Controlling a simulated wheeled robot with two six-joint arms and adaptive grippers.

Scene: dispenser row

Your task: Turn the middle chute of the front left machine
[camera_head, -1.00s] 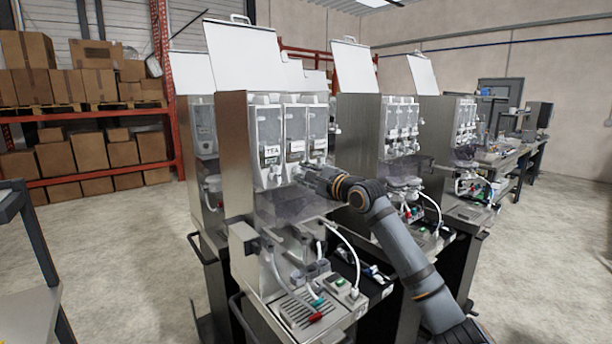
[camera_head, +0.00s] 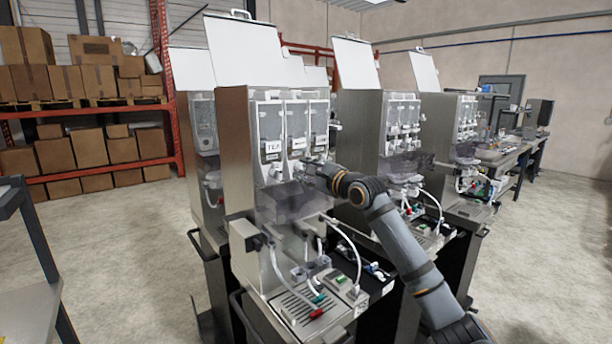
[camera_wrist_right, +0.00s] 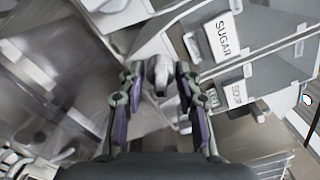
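The front left machine (camera_head: 236,150) is a steel cabinet with its white lid raised. Several clear canisters sit side by side in its upper front, one labelled TEA (camera_head: 272,135) and a middle one (camera_head: 297,130) beside it. My right gripper (camera_head: 312,168) is at the lower front of these canisters. In the right wrist view its fingers (camera_wrist_right: 160,78) are apart, one on each side of a pale grey chute (camera_wrist_right: 160,72). I cannot tell whether they touch it. A canister label reading SUGAR (camera_wrist_right: 222,35) is to the right. My left gripper is not in view.
Similar machines (camera_head: 362,140) stand close on the right and behind. Below the canisters are white hoses and a drip tray (camera_head: 297,308). A dark cart frame (camera_head: 35,235) is at the left edge. Shelves with boxes (camera_head: 95,85) stand at the back left; floor between is clear.

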